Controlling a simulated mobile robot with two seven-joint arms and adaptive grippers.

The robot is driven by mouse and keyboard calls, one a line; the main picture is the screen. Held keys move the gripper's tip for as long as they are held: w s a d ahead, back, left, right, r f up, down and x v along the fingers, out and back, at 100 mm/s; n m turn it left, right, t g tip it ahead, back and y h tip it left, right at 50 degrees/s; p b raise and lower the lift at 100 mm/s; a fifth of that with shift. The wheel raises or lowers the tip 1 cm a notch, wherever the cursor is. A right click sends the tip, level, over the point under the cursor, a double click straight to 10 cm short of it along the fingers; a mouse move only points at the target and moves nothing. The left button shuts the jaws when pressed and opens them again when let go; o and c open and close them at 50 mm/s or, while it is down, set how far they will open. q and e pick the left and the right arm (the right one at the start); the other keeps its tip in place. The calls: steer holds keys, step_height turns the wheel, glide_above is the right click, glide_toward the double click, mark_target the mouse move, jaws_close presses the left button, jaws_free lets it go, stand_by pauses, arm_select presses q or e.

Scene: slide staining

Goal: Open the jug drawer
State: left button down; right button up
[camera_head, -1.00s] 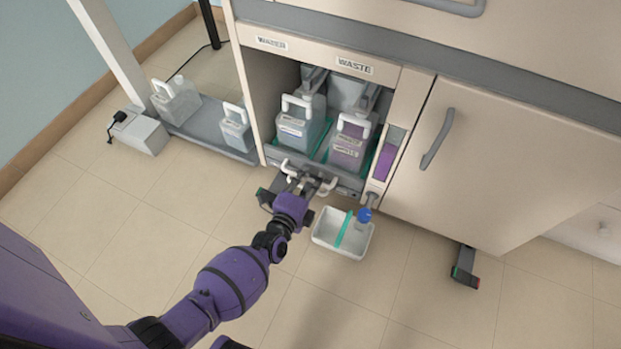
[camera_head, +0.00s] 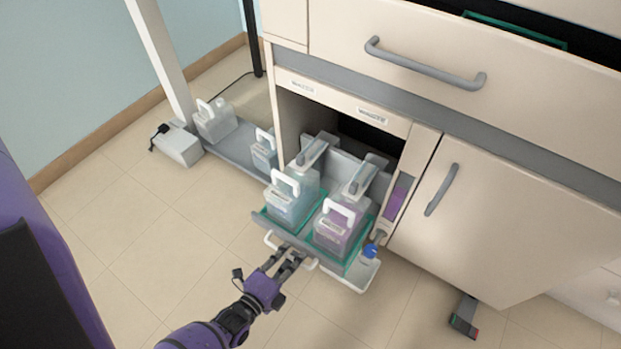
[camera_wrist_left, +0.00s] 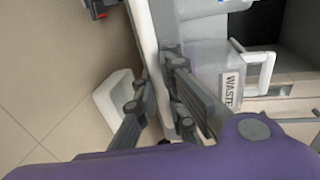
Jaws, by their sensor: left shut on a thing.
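The jug drawer (camera_head: 297,240) is pulled out of the lower left cabinet opening. It carries a clear jug (camera_head: 284,205) on the left and a purple jug (camera_head: 332,232) on the right, both upright with white handles. My left gripper (camera_head: 291,256) is shut on the drawer's pale handle (camera_head: 273,242) at the drawer's front. In the left wrist view, its fingers (camera_wrist_left: 160,78) are around the pale bar, and a jug labelled WASTE (camera_wrist_left: 215,82) shows behind. My right gripper is not in view.
More jugs (camera_head: 214,124) stand on a low grey shelf at left. A closed cabinet door (camera_head: 480,210) is to the right. Floor in front is clear.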

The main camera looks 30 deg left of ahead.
arm_select(q)
steer(key=f+p+v, duration=0.1)
steer(key=f+v, duration=0.1)
steer(key=v, duration=0.9)
steer(key=shift+s, duration=0.25)
steer(key=c, duration=2.1)
jaws_free()
steer(key=shift+f, duration=0.1)
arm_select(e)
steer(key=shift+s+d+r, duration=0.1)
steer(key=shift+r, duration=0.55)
arm_select(q)
steer(key=v, duration=1.2)
steer(key=shift+s, duration=0.1)
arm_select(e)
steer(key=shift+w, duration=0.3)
arm_select(q)
steer(key=shift+f, duration=0.1)
